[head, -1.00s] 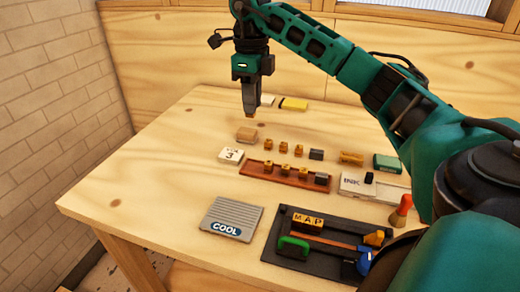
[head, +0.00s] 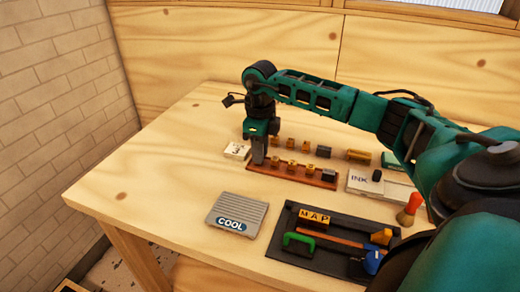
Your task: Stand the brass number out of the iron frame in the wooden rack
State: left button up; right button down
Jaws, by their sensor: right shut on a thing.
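The wooden rack (head: 297,179) is a long reddish-brown strip in the middle of the table, with several small brass pieces (head: 291,167) and a dark block (head: 328,175) standing in a row on it. My right gripper (head: 258,159) points down at the rack's left end. It is shut on a small brass piece, which is mostly hidden by the fingers; I cannot tell if it touches the rack. The dark iron frame (head: 287,247) lies flat at the front, holding yellow MAP letters (head: 314,217), a green handle (head: 299,242) and a reddish bar. My left gripper is not in view.
A card marked 3 (head: 237,150) lies left of the gripper. More brass pieces (head: 306,148) stand behind the rack. A white INK box (head: 362,184) is at right, a grey COOL pad (head: 242,207) in front. The table's left part is clear.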

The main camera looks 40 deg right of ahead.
jog(key=shift+f, duration=0.1)
jog(key=c, duration=1)
grip_release()
notch_tip(320, 180, up, 12)
jog(key=shift+r, duration=0.2)
jog(key=shift+f, duration=0.1)
